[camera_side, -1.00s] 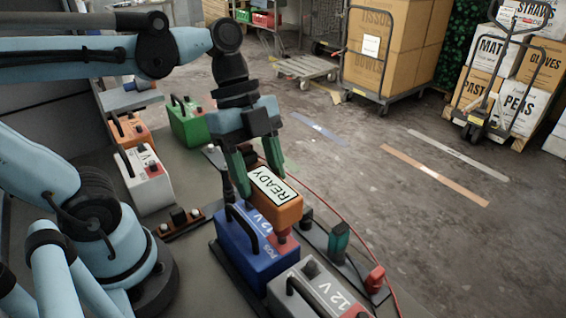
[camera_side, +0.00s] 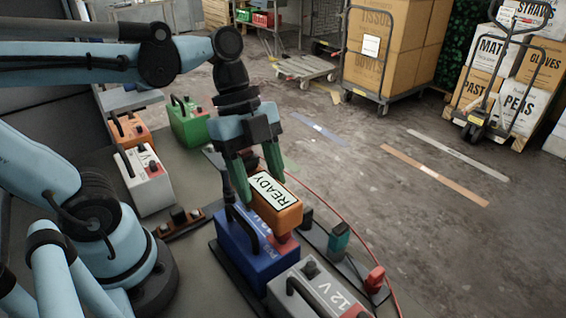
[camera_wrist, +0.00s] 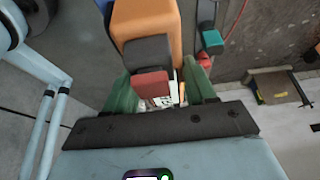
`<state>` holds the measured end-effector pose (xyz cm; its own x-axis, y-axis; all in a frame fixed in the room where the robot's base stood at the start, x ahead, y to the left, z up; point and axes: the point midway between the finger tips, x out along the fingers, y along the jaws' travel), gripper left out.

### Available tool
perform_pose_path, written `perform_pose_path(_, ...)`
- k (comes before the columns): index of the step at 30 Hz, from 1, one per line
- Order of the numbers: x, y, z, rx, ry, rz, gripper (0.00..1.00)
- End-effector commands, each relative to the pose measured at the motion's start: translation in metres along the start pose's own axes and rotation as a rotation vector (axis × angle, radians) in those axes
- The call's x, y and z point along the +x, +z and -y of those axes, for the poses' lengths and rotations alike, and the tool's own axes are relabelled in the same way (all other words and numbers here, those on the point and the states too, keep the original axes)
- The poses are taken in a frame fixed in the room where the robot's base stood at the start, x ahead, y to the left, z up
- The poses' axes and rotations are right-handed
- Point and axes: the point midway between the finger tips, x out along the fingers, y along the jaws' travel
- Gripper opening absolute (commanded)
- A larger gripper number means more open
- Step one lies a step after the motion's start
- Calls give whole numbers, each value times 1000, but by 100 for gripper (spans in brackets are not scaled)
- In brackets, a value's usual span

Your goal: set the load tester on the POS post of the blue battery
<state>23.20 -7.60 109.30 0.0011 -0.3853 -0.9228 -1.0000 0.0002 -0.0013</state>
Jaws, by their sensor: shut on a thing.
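The load tester (camera_side: 287,214) is an orange box with a white READY label on top. My gripper (camera_side: 258,180) has its green fingers shut on it, and holds it tilted in the side view. The blue battery (camera_side: 243,254), with a black handle, stands directly below. The tester's lower right end is over the red POS corner (camera_side: 287,246). The post itself is largely hidden, and I cannot tell whether the tester touches it. In the wrist view an orange body (camera_wrist: 147,20) with dark grey and red parts shows between my gripper's fingers (camera_wrist: 162,85).
A grey 12 V battery (camera_side: 310,284) stands close in front. White (camera_side: 148,184), orange (camera_side: 131,131) and green (camera_side: 188,124) batteries stand behind left. A small dark green device (camera_side: 339,237) and a red clamp (camera_side: 375,280) lie to the right, near a red cable.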

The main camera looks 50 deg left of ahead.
Motion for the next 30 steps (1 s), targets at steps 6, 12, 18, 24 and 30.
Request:
perform_pose_path(6, 3, 1, 0, 0, 0, -1, 0)
perform_pose_path(12, 7, 3, 0, 0, 0, -1, 0)
perform_pose_path(18, 10, 4, 0, 0, 0, -1, 0)
perform_pose_path(24, 14, 6, 0, 0, 0, -1, 0)
perform_pose_path(30, 16, 6, 0, 0, 0, -1, 66)
